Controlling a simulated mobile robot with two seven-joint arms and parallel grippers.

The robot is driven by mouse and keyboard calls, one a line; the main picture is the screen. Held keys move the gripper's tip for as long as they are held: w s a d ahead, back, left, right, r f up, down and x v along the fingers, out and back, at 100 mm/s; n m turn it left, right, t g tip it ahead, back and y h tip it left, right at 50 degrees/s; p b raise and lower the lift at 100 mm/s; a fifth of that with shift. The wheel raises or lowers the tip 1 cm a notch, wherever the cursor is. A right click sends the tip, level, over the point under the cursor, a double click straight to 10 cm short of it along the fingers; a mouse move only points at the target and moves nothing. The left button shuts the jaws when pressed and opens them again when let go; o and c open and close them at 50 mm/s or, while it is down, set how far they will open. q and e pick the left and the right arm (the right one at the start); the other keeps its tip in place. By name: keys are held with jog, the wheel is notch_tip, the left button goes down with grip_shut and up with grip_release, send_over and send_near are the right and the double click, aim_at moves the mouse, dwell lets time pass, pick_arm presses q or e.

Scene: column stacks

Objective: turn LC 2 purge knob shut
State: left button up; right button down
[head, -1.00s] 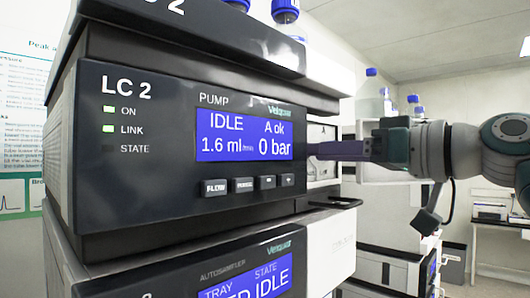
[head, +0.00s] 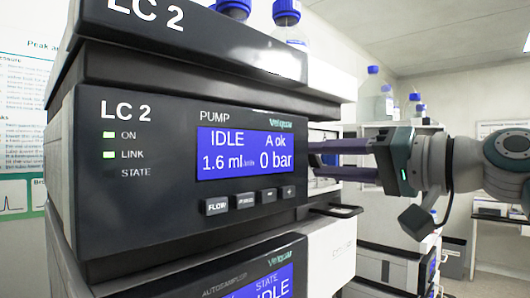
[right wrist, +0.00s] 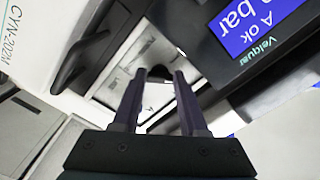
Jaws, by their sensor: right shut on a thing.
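The LC 2 pump module (head: 150,215) has a dark front with a blue display reading IDLE, A ok, 1.6 ml and 0 bar. My right gripper (head: 313,160) reaches in from the right to the pale recess (head: 322,135) beside the display, one finger above the other. In the right wrist view its fingertips (right wrist: 160,75) are on either side of a small dark knob (right wrist: 160,71), the purge knob, and are shut on it. Most of the knob is hidden by the fingers, so its turn angle cannot be read. My left gripper is not in view.
A dark handle (head: 338,210) sticks out below my right fingers. The autosampler (head: 215,280) sits under the pump. Blue-capped bottles (head: 288,22) stand on top of the stack. More stacks and bottles stand behind my right arm.

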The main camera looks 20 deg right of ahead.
jog(key=m+p, duration=0.2)
jog(key=m, duration=0.3)
jog(key=shift+r+p, duration=0.2)
jog(key=shift+p, duration=0.2)
jog(key=shift+m+p, duration=0.55)
jog(key=shift+m, duration=0.65)
jog(key=c, duration=0.7)
grip_release()
jog(key=shift+f, duration=0.1)
jog(key=b+v, duration=0.5)
jog(key=v, duration=0.5)
